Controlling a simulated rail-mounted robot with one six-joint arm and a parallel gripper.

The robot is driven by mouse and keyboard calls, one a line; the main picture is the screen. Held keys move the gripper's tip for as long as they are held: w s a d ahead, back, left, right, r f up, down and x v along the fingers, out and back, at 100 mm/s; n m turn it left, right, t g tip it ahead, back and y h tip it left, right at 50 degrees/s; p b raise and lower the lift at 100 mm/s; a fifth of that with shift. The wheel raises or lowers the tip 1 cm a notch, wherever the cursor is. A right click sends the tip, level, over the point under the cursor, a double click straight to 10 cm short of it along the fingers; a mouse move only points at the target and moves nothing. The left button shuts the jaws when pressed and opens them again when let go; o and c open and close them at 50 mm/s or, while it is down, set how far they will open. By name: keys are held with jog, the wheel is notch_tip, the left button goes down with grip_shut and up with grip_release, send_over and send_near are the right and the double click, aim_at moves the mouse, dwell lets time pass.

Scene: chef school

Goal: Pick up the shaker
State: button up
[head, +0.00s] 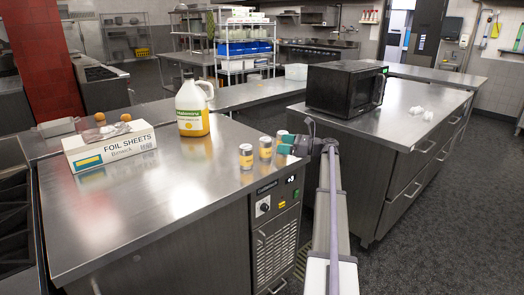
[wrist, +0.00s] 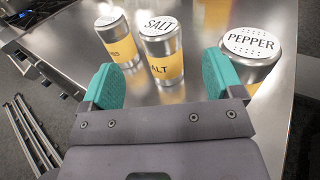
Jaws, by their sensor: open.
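Three metal shakers with yellow bands stand upright near the right edge of the steel counter. In the wrist view, the salt shaker (wrist: 160,50) is ahead of the gap between the fingers of my gripper (wrist: 164,82). In the head view, shakers show at the near (head: 246,157), middle (head: 265,148) and far (head: 281,142) spots. My teal-fingered gripper (head: 290,146) is open and empty beside them, overlapping the far one.
A yellow jug (head: 192,110) and a foil sheets box (head: 110,146) stand farther left on the counter (head: 170,205). A microwave (head: 345,87) sits on the counter to the right, across a gap. The counter front around the shakers is clear.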

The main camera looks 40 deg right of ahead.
aim_at(266, 142)
jog(key=x, duration=0.8)
jog(key=shift+s, duration=0.1)
jog(key=shift+c, duration=0.5)
jog(key=c, duration=1)
notch_tip(266, 142, up, 15)
jog(key=p, duration=1.5)
